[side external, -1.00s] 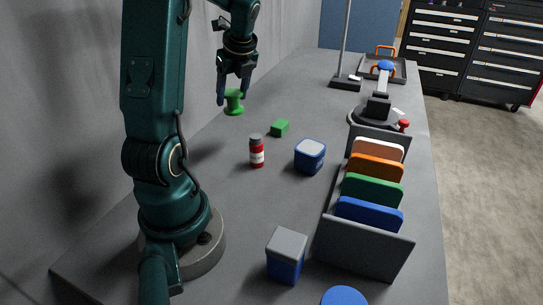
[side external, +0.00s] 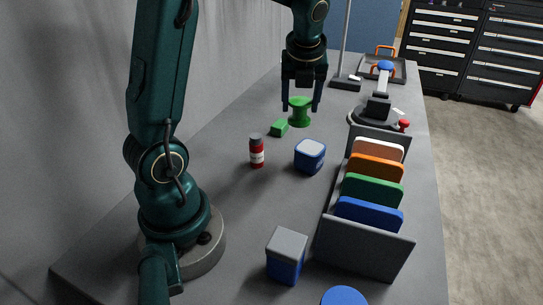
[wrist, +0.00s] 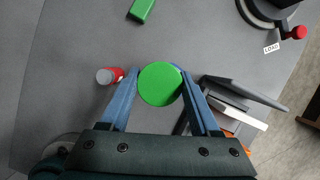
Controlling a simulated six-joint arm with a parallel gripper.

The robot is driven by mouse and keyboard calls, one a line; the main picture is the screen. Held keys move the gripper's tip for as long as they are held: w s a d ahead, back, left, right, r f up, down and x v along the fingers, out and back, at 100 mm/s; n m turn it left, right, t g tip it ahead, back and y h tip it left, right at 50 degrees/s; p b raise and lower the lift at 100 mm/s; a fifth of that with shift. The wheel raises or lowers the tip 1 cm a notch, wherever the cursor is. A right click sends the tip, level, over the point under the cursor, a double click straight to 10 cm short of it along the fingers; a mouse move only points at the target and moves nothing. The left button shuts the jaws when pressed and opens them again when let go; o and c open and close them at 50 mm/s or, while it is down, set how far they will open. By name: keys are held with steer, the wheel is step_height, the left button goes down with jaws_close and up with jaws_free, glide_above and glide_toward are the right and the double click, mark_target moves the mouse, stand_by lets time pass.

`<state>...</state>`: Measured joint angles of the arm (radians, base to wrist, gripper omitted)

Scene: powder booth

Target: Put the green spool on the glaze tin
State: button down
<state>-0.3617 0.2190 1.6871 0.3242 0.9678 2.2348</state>
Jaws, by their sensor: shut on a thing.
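The green spool (side external: 300,112) is upright between the fingers of my gripper (side external: 300,104), which is shut on it. In the wrist view, the spool's round green top (wrist: 160,84) shows between the two fingertips (wrist: 158,74). In the side view it appears just behind and right of a small green block. A squarish blue container with a pale band (side external: 310,156) stands nearer the camera. A taller blue container with a grey lid (side external: 285,256) stands near the front. I cannot tell which container is the glaze tin.
A red bottle (side external: 256,151) stands left of the banded container. The green block (side external: 279,128) lies near the spool. A grey rack (side external: 362,247) with coloured panels runs along the right. A black device with a red knob (side external: 376,115) stands behind it.

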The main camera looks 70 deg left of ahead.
steer(key=shift+w+d+f, duration=0.95)
steer(key=shift+w, duration=0.2)
steer(key=shift+f, duration=2)
steer(key=shift+f, duration=0.15)
steer(key=shift+c, duration=0.6)
jaws_free()
